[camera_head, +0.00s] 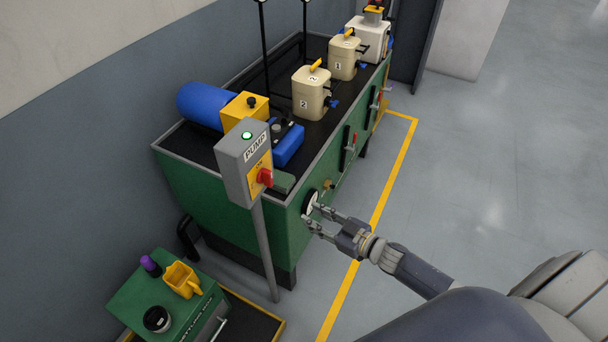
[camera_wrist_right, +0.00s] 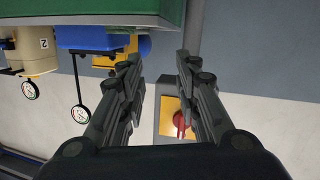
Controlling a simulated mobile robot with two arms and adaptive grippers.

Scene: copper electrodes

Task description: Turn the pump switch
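The pump switch is a red knob (camera_head: 265,177) on a yellow plate (camera_head: 257,169), on the face of a grey box (camera_head: 235,150) labelled PUMP. A green lamp (camera_head: 247,135) glows on the box's top, and a grey post holds the box up. My right gripper (camera_head: 311,213) is open and empty, to the right of and below the knob in the head view, apart from it. In the right wrist view the open fingers (camera_wrist_right: 158,64) stand in front; the red knob (camera_wrist_right: 181,125) shows beyond them, partly covered by the right-hand finger. My left gripper is out of view.
A green tank bench (camera_head: 226,217) stands behind the post, with a blue motor (camera_head: 200,106) and beige canisters (camera_head: 311,92) on top. A round gauge (camera_head: 311,199) shows near my right fingertips. A green case (camera_head: 190,318) sits at lower left. The floor at right is clear.

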